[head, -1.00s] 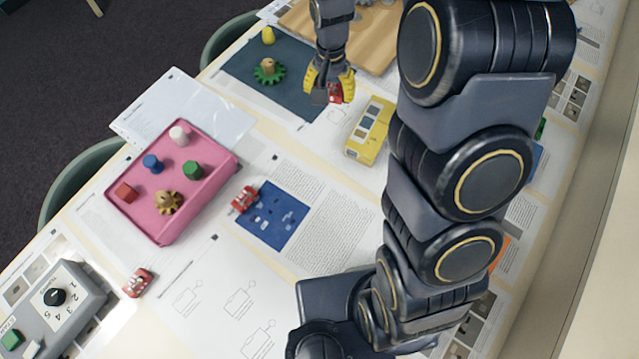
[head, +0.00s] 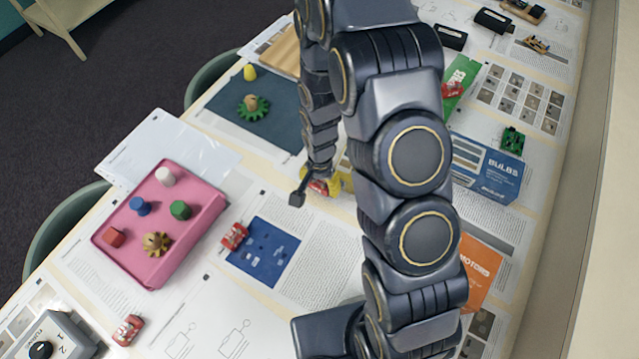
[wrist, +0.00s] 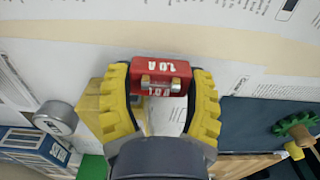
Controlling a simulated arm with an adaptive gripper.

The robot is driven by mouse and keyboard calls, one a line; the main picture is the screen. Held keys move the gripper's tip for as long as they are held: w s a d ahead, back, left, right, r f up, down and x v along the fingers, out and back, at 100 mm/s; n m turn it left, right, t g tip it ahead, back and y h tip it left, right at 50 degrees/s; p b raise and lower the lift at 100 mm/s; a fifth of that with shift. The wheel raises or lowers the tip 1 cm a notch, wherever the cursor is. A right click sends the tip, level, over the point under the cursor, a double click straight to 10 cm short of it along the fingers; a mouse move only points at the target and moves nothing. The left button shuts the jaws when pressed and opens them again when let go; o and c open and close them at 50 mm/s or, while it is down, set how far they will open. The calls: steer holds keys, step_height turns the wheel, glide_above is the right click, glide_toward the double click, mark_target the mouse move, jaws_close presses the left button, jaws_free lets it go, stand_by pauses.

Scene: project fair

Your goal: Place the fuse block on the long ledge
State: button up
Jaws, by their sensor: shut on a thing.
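The red fuse block (wrist: 160,74), with a small glass-and-metal fuse on its side, is between the two yellow fingers of my gripper (wrist: 160,88) in the wrist view. My gripper is shut on it, above the papered table. In the head view my gripper (head: 327,184) is mostly behind my arm, and only a bit of the red fuse block (head: 319,187) shows. A long pale ledge (head: 590,200) runs along the right side of the table in the head view, away from my gripper; I cannot tell for sure that it is the one named.
A pink tray (head: 203,222) with pegs and a gear stands left. Similar red blocks lie by the blue board (head: 265,268), at lower left (head: 127,330) and on a green card (head: 452,89). A blue bulbs box (head: 485,168) and an orange box (head: 480,268) are right of my arm.

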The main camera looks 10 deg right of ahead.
mark_target(320, 182)
steer(key=shift+f, duration=0.6)
steer(key=o, duration=1.1)
steer(key=shift+f, duration=0.1)
step_height(320, 182, up, 11)
steer(key=shift+w+r, duration=0.1)
steer(key=shift+r, duration=0.6)
